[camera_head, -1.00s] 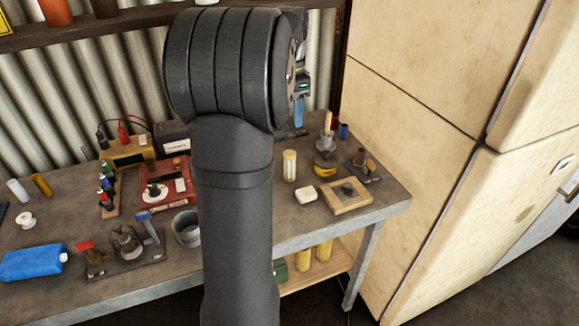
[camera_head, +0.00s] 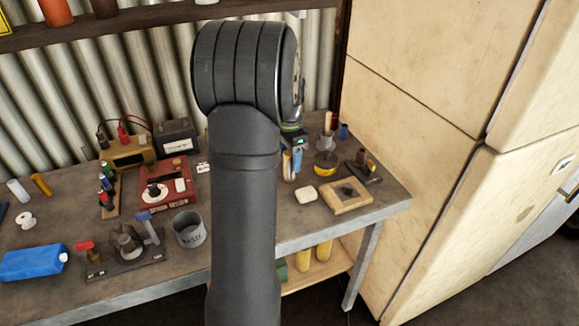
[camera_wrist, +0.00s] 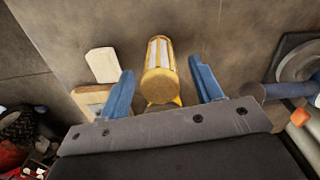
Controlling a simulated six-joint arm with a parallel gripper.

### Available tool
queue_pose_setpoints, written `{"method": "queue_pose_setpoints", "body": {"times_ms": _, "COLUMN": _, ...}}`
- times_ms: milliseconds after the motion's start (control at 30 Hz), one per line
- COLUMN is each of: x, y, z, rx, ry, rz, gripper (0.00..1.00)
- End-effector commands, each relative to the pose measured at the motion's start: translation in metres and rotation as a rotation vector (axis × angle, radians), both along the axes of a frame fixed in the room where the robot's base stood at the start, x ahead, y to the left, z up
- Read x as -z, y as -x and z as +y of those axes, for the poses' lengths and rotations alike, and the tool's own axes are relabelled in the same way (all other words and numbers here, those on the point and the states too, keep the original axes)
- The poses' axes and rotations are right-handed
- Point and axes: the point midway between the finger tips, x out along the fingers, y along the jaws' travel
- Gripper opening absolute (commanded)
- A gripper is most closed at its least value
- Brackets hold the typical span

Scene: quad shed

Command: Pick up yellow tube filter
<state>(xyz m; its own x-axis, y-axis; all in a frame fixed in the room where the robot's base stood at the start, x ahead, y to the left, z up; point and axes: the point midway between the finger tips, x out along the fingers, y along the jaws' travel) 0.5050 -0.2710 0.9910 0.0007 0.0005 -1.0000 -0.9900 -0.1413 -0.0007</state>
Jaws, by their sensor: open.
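The yellow tube filter (camera_wrist: 158,82) stands on the bench, a pale pleated tube with yellow end caps. In the wrist view it is between the two blue fingers of my gripper (camera_wrist: 163,76), with a gap on each side. My gripper is open and holds nothing. In the head view the filter (camera_head: 286,166) is partly covered by my gripper (camera_head: 292,160), which has come down at it. My arm hides part of the bench.
A cream block (camera_head: 306,194) and a wooden board (camera_head: 346,197) lie in front and to the right. A yellow-and-black round item (camera_head: 325,165) stands close on the right. A grey waste tin (camera_head: 189,231) is left of my arm.

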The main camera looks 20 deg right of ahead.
Motion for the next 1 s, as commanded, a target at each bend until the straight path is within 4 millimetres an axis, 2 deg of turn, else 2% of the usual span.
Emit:
{"method": "queue_pose_setpoints", "body": {"times_ms": 133, "x": 0.017, "y": 0.0, "z": 0.0, "rx": 0.0, "ry": -0.001, "rz": 0.002, "gripper": 0.6}}
{"method": "queue_pose_setpoints", "body": {"times_ms": 367, "x": 0.019, "y": 0.0, "z": 0.0, "rx": 0.0, "ry": 0.0, "rz": 0.0, "gripper": 0.6}}
{"method": "queue_pose_setpoints", "body": {"times_ms": 400, "x": 0.018, "y": 0.0, "z": 0.0, "rx": 0.0, "ry": 0.0, "rz": 0.0, "gripper": 0.58}}
{"method": "queue_pose_setpoints", "body": {"times_ms": 633, "x": 0.018, "y": 0.0, "z": 0.0, "rx": 0.0, "ry": 0.0, "rz": 0.0, "gripper": 0.12}}
{"method": "queue_pose_setpoints", "body": {"times_ms": 1000, "x": 0.014, "y": 0.0, "z": 0.0, "rx": 0.0, "ry": 0.001, "rz": -0.001, "gripper": 0.11}}
